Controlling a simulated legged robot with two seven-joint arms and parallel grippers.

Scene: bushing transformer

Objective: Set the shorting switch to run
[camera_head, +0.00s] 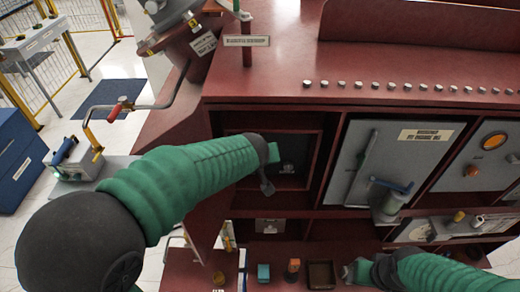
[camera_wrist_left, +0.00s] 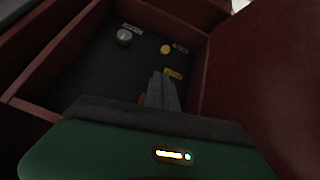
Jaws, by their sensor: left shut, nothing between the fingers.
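My left gripper (camera_head: 267,187) is at the open recess in the red cabinet, left of the grey door. In the left wrist view its fingers (camera_wrist_left: 165,88) are shut with nothing between them, pointing into the recess (camera_wrist_left: 80,85). A round grey knob (camera_wrist_left: 123,38) and a yellow knob (camera_wrist_left: 166,48), each with a small label, are on the recess's dark back panel, beyond the fingertips. A yellow label (camera_wrist_left: 173,73) is just past the fingertips. I cannot read which control is the shorting switch. My right gripper (camera_head: 354,271) is low over the front shelf; its fingers are unclear.
A grey door (camera_head: 355,160) with a blue-handled lever (camera_head: 392,185) is right of the recess. Red recess walls (camera_wrist_left: 190,85) lie close around my left gripper. Small blue (camera_head: 263,272) and orange (camera_head: 293,266) items and a dark tray (camera_head: 321,275) are on the front shelf.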

